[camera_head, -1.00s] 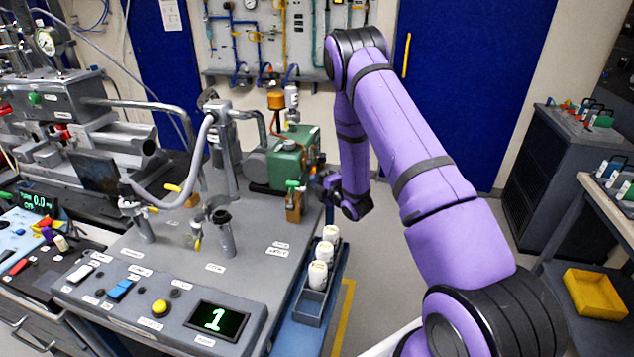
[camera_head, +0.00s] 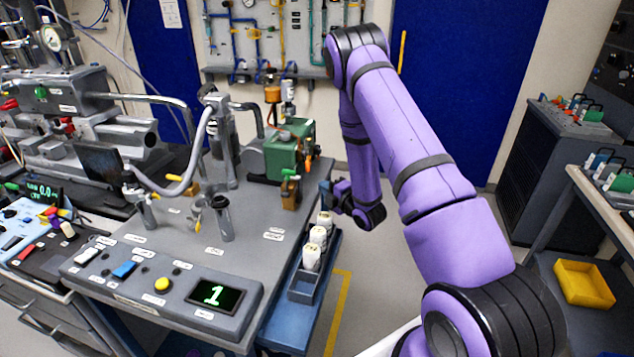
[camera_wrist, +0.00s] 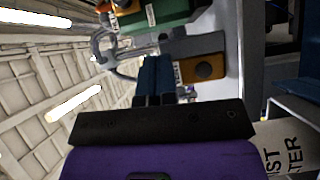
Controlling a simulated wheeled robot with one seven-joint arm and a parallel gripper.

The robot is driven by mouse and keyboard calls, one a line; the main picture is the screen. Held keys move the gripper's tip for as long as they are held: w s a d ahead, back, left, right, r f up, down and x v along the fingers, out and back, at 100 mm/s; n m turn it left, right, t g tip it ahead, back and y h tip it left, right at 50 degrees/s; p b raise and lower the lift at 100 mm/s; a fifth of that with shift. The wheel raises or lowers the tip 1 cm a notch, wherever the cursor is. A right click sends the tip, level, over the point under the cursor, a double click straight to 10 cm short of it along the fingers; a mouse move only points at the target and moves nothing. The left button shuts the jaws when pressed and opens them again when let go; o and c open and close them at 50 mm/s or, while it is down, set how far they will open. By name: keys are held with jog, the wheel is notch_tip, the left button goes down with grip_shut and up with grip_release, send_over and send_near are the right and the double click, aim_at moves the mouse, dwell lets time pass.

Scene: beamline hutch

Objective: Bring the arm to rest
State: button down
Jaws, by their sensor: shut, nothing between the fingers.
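My purple arm reaches from the lower right of the head view up to an elbow and bends down. My gripper (camera_head: 328,193) is beside the right edge of the bench, near the green pump-like unit (camera_head: 289,150); it is small and partly hidden there. In the wrist view my gripper's two blue fingers (camera_wrist: 156,78) are together, with nothing between them. A brown block with a dark round opening (camera_wrist: 203,67) shows just beyond the fingers; I cannot tell whether they touch it.
A blue-grey rack (camera_head: 304,290) with white labelled canisters (camera_head: 317,238) stands along the bench's right side, below the gripper. The control panel (camera_head: 160,284) reads 1. A yellow tray (camera_head: 583,284) is at far right. Floor between bench and right-hand cabinet (camera_head: 556,165) looks clear.

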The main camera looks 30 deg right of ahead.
jog(key=s+a+r+m+g+h, duration=0.25)
jog(key=r+m, duration=0.25)
jog(key=r, duration=0.8)
jog(key=s+a+r+m+g+h, duration=0.1)
jog(key=s+r+m+g+h, duration=0.3)
jog(key=r, duration=0.9)
jog(key=s+a+r+m+g+y, duration=0.1)
jog(key=s+a+r+m, duration=0.2)
jog(key=s, duration=0.7)
jog(key=s+a+r+m+g+y, duration=0.1)
jog(key=s+a+r+m+g, duration=0.1)
jog(key=s, duration=0.8)
jog(key=s+a+r+m+g+y, duration=0.1)
jog(key=s+a+r+m, duration=0.3)
jog(key=s, duration=0.7)
jog(key=shift+r+m+g, duration=0.75)
jog(key=shift+r+m, duration=0.05)
jog(key=shift+r, duration=0.05)
